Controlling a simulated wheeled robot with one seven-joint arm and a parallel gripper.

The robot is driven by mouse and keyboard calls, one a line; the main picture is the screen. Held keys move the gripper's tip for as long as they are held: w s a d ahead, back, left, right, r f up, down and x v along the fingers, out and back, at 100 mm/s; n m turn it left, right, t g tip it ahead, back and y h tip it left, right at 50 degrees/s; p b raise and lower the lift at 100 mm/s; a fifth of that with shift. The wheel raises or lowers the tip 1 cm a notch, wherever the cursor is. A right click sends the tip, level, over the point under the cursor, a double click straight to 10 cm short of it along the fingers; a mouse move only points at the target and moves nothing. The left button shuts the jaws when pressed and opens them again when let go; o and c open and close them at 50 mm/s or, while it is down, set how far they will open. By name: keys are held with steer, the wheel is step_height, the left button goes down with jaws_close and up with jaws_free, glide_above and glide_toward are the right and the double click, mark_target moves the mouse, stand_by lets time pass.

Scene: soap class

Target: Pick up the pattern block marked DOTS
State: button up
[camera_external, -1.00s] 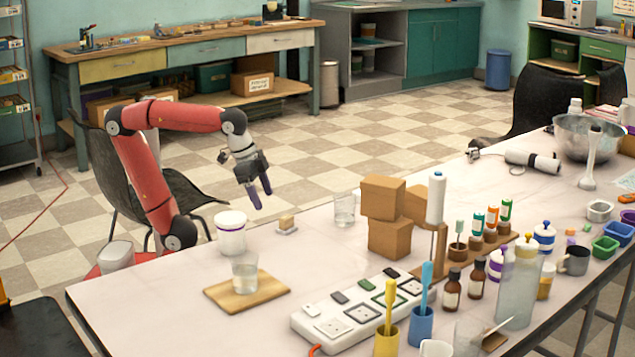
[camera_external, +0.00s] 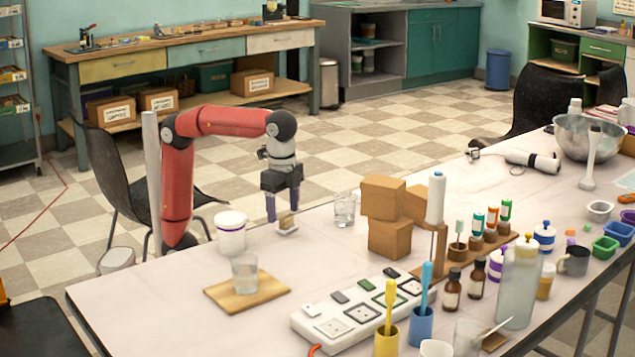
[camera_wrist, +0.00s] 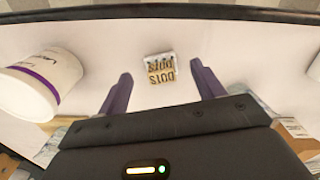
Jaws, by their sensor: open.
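The small tan block (camera_external: 287,220) sits on a white base near the table's far edge. In the wrist view the block (camera_wrist: 160,70) shows dark upside-down lettering that appears to read DOTS, with a second line of lettering above it. My gripper (camera_external: 282,207) points down at the block, its purple fingers apart, one left of it and one behind or beside it. In the wrist view my open gripper (camera_wrist: 161,76) has a finger on each side of the block, with gaps between. I cannot tell exactly how high the fingertips are.
A white tub (camera_external: 231,232) with a purple band stands left of the block, and a clear glass (camera_external: 344,210) to its right. Stacked cardboard boxes (camera_external: 389,238) stand farther right. A wooden board (camera_external: 222,297) bearing a glass lies in front. The table around the block is bare.

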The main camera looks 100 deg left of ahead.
steer(key=shift+f, duration=1.45)
steer(key=c, duration=1.1)
steer(key=shift+o, duration=0.2)
steer(key=shift+r, duration=0.1)
